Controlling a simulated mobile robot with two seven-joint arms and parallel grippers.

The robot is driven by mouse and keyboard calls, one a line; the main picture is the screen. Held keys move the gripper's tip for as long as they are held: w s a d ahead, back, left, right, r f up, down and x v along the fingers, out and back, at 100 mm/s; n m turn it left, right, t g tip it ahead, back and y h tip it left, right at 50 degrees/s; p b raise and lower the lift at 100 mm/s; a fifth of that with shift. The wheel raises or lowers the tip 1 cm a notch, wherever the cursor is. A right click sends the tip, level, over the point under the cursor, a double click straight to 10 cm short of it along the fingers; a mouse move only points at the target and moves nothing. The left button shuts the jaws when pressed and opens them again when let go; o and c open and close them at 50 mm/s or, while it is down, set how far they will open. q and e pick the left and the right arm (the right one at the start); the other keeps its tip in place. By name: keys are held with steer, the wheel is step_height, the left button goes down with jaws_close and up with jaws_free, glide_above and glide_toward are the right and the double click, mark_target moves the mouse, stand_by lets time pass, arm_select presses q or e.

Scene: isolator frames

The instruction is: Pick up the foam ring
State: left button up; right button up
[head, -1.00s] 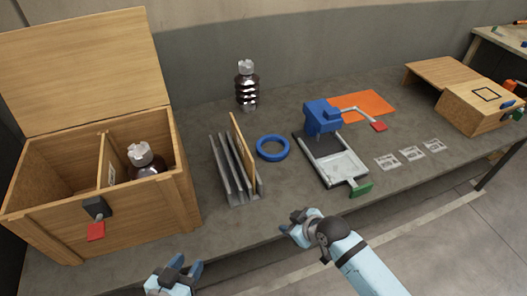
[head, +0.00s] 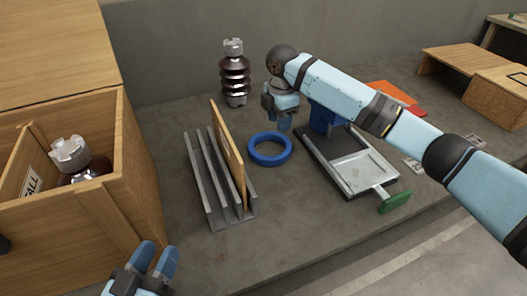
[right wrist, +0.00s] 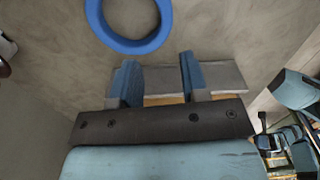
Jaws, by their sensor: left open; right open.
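The blue foam ring (head: 270,149) lies flat on the grey table, between the metal rack and the blue press-like device. It also shows at the top of the right wrist view (right wrist: 129,44). My right gripper (head: 281,122) is open and empty, above the table just behind and slightly right of the ring in the head view. In the right wrist view its two blue fingers (right wrist: 156,80) are apart with nothing between them, and the ring lies beyond them. My left gripper (head: 152,260) is open and empty at the front edge, low left, by the wooden box.
A metal rack (head: 236,220) holding an upright wooden board (head: 228,150) stands left of the ring. A brown insulator (head: 235,78) stands behind it. The blue device (head: 322,119) with a tray and green handle (head: 395,202) is at right. A wooden box (head: 118,190) holds another insulator (head: 75,160).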

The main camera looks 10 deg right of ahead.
steer(key=b, duration=0.2)
glide_above(278, 156)
steer(key=f, duration=0.6)
steer(key=shift+w+d, duration=0.15)
steer(key=shift+w, duration=0.1)
steer(key=shift+f+b, duration=0.3)
steer(key=shift+f, duration=1.15)
steer(key=f+b, duration=0.1)
steer(key=f, duration=0.1)
steer(key=f+b, duration=0.2)
steer(key=shift+s+f, duration=0.2)
steer(key=shift+f, duration=0.15)
arm_select(q)
steer(key=f, duration=0.1)
steer(key=d+f+g+h, duration=0.1)
steer(key=f, duration=0.1)
steer(key=shift+d+m, duration=0.2)
steer(key=shift+m, duration=0.1)
steer(key=shift+r, duration=0.1)
arm_select(e)
jaws_close()
